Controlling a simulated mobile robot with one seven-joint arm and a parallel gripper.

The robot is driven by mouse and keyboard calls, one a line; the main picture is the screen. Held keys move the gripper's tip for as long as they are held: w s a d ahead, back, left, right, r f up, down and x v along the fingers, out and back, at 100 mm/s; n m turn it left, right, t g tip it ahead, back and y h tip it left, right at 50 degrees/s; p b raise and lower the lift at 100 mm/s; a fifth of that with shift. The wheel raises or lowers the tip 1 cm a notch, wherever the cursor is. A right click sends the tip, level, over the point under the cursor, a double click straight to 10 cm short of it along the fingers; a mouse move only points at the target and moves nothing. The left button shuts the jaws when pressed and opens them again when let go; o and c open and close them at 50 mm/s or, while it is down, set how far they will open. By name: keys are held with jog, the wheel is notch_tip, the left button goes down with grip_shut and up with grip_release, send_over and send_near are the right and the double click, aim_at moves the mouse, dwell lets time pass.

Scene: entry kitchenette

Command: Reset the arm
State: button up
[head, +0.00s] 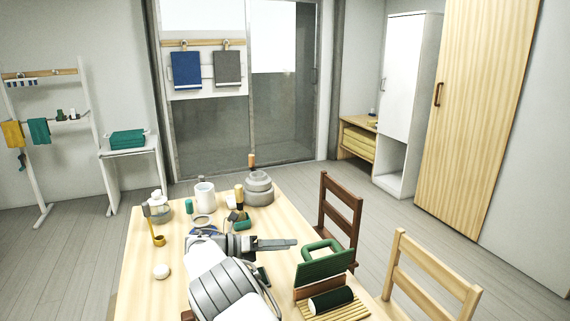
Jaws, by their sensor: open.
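My arm reaches up from the bottom of the head view over the wooden table (140,262). My gripper (284,244) is above the table's middle, pointing right. Its jaws are open and nothing shows between them. The fingers are seen nearly edge-on, so the gap is hard to make out. My arm hides part of the tabletop beneath it.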

jog(key=s+d+r+m+g+y+p, duration=0.2)
jog(key=s+d+r+m+y, duration=0.2)
jog(key=s+d+r+m, duration=0.4)
jog(key=s+d+r+m+g+y+p, duration=0.25)
jog(key=s+d+r+m+y, duration=0.3)
jog(key=r, duration=0.55)
jog(key=s+r+m+t+y+p, duration=0.2)
jog(key=s+m, duration=0.6)
jog(key=s, duration=0.4)
jog(key=s+d+r+m+t+y+p, duration=0.1)
jog(key=s+r+m+t+y+p, duration=0.2)
jog(key=s+m, duration=0.6)
jog(key=s+r+y, duration=0.1)
jog(key=s, duration=0.3)
jog(key=shift+s+d+r+p, duration=0.15)
jog(key=shift+d+r+p, duration=0.05)
jog(key=shift+r+p, duration=0.2)
jog(key=shift+m+t, duration=0.25)
jog(key=shift+c, duration=0.2)
jog(key=shift+c, duration=0.5)
jog(key=shift+s, duration=0.15)
